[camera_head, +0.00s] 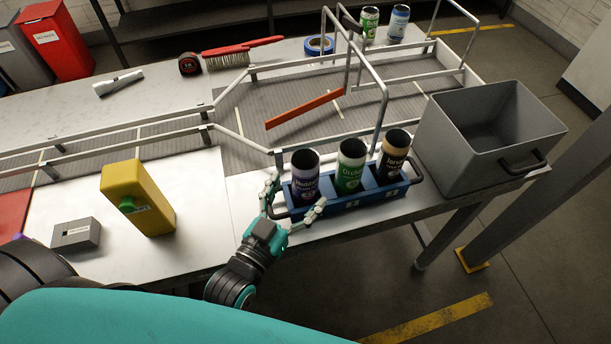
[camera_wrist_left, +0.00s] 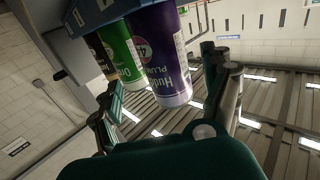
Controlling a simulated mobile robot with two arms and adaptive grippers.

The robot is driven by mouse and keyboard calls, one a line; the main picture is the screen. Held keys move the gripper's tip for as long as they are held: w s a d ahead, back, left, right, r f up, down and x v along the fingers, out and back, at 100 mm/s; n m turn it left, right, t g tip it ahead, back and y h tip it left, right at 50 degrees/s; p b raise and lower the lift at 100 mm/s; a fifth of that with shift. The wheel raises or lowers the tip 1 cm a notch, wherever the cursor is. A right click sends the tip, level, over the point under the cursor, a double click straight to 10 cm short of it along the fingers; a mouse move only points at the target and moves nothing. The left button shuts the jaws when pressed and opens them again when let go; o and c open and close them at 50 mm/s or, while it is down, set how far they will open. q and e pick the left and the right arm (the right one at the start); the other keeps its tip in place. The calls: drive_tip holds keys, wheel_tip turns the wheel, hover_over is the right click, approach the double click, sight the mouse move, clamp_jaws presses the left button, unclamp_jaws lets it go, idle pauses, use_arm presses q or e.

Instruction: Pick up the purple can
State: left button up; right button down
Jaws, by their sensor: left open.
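The purple can (camera_head: 306,178) stands upright and open-topped in the left slot of a blue tray (camera_head: 352,204) at the table's front edge. A green can (camera_head: 350,166) and a black-and-tan can (camera_head: 392,156) stand in the tray to its right. My left gripper (camera_head: 293,205) is open in front of the tray's left end, with one finger left of the purple can and one in front of it. In the left wrist view the purple can (camera_wrist_left: 160,62) is just beyond my open fingers (camera_wrist_left: 170,95); contact is not clear. My right gripper is not in view.
A grey bin (camera_head: 455,140) stands right of the tray. A conveyor with metal rails and an orange bar (camera_head: 303,109) lies behind. Two cans (camera_head: 398,24) are at the back.

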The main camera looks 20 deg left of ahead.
sight(298, 182)
use_arm(q)
drive_tip(key=shift+w+r, duration=0.3)
drive_tip(key=w, duration=0.1)
drive_tip(key=w+p, duration=0.2)
drive_tip(key=shift+w+r, duration=0.35)
drive_tip(key=shift+w, duration=0.05)
drive_tip(key=shift+w+d+f, duration=0.15)
drive_tip(key=shift+w, duration=0.3)
drive_tip(key=shift+s, duration=0.1)
drive_tip(key=shift+c, duration=0.9)
drive_tip(key=c, duration=0.7)
